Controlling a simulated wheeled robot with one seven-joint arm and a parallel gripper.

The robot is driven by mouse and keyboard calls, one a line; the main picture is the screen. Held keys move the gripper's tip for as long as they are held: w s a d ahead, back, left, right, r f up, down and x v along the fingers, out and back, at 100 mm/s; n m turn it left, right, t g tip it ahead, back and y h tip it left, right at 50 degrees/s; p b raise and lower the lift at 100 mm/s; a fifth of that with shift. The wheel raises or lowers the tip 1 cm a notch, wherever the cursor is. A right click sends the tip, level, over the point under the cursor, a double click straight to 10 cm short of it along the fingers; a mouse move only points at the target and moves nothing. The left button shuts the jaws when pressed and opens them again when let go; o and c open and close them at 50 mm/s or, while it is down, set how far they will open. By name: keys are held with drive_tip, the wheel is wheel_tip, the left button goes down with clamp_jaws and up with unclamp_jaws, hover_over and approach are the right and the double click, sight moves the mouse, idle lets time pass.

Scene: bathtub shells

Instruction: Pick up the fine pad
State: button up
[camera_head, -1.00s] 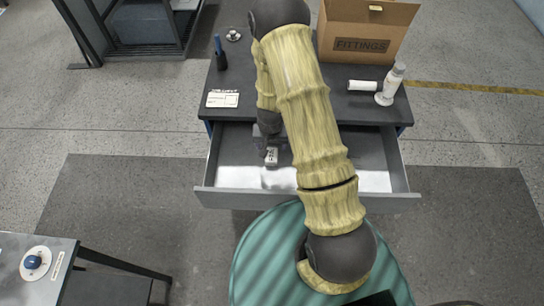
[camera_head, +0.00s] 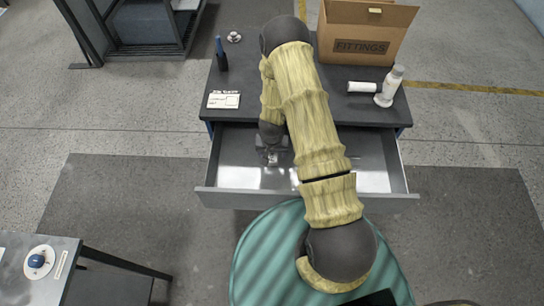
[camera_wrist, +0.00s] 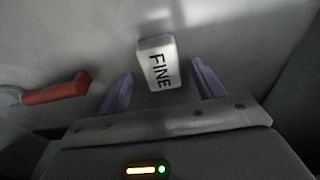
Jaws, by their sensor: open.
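The fine pad (camera_wrist: 158,63) is a small white block with "FINE" in dark letters. In the wrist view it lies on the grey drawer floor, slightly tilted in the picture. My gripper (camera_wrist: 162,70) is open, with one purple finger on each side of the pad's near end. The pad's far end reaches beyond the fingertips. I cannot tell whether either finger touches it. In the head view my gripper (camera_head: 271,156) is down inside the open drawer (camera_head: 305,197), left of its middle. The pad cannot be made out clearly there.
A red-handled tool (camera_wrist: 58,93) lies left of my gripper in the wrist view. The drawer walls surround the gripper.

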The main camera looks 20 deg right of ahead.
drive_tip(key=shift+w+f, duration=0.2)
drive_tip(key=shift+f, duration=1.2)
drive_tip(key=shift+c, duration=0.5)
drive_tip(key=c, duration=1)
